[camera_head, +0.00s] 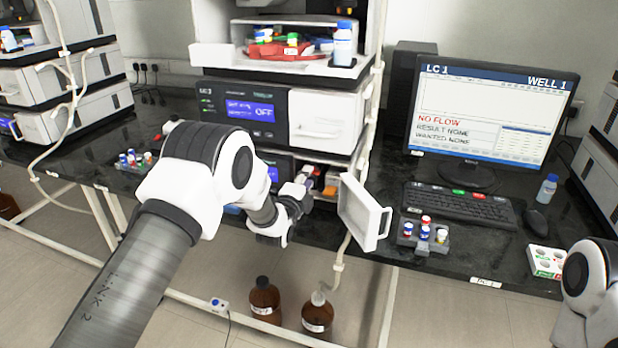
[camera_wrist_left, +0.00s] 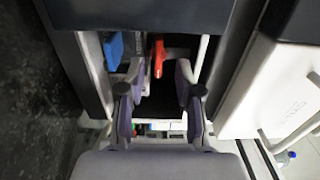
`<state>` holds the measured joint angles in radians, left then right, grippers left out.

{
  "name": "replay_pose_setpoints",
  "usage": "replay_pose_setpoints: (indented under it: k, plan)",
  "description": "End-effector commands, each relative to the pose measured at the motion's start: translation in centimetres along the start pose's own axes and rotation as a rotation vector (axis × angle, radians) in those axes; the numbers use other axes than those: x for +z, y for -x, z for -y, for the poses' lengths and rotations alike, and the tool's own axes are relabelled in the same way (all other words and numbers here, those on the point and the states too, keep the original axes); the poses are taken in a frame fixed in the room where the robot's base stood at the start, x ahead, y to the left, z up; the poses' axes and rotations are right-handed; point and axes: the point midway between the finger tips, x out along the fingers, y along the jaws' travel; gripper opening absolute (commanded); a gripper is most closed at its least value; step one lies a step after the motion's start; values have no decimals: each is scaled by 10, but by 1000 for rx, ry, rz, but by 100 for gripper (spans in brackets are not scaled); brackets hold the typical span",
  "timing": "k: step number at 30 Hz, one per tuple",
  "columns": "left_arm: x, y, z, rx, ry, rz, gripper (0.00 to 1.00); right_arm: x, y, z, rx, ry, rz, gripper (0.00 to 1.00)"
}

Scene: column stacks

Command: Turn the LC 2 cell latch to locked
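In the left wrist view, a red-orange lever (camera_wrist_left: 158,56), which looks like the cell latch, stands inside the opening. My left gripper (camera_wrist_left: 157,88) is open, with its two fingers apart on either side below the lever; no contact is visible. In the head view my left gripper (camera_head: 301,190) is at the compartment front, partly hidden by its own wrist. My right gripper is out of view.
A blue part (camera_wrist_left: 113,48) sits left of the lever inside the compartment. The open door stands close to the right of my left gripper. A vial rack (camera_head: 423,236), keyboard (camera_head: 460,205) and monitor (camera_head: 490,110) are to the right. Brown bottles (camera_head: 265,300) stand below the bench.

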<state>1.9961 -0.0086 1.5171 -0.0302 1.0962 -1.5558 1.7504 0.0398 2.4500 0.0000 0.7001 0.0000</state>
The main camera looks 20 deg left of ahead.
Motion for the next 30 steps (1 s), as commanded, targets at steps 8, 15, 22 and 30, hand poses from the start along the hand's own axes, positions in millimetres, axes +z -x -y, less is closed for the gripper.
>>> replay_pose_setpoints:
  k: [8,15,22,30]
  plan:
    - [0,-23,-1,3,1,0,34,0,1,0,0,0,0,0]
    - [0,-22,-2,4,2,0,2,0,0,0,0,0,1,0]
    - [0,-22,-2,4,3,1,0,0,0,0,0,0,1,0]
    - [0,-22,-2,4,38,1,0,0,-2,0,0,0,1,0]
